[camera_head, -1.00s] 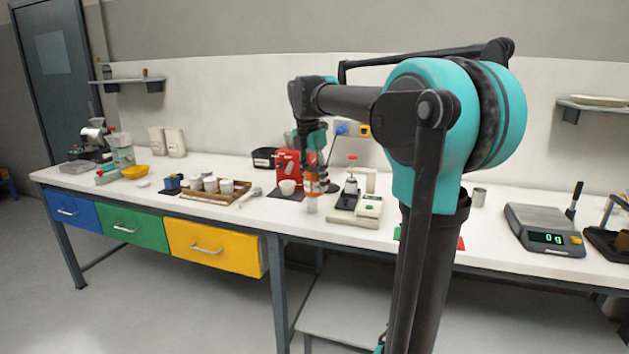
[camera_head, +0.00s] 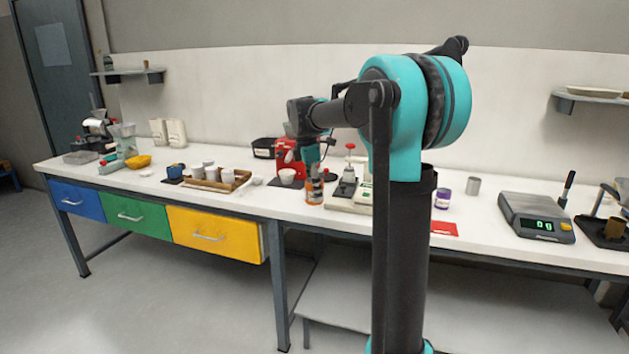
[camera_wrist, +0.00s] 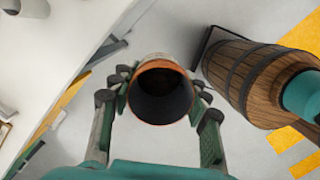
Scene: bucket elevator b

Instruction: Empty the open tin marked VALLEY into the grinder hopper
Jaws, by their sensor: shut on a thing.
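My gripper (camera_head: 313,180) is shut on an open tin (camera_head: 314,197) with an orange band, which shows in front of the bench in the head view. In the wrist view the tin (camera_wrist: 161,66) sits between the fingers, its orange rim and dark mouth facing the camera. I cannot see its contents or read its marking. A red machine (camera_head: 287,160) stands behind my gripper, partly hidden. I cannot tell which is the grinder.
A wooden tray (camera_head: 215,184) with white cups lies left of my gripper. A white device (camera_head: 345,199), a purple-labelled jar (camera_head: 443,198), a metal cup (camera_head: 473,186) and a scale (camera_head: 537,218) stand to the right. A wooden barrel (camera_wrist: 236,75) is beside the tin in the wrist view.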

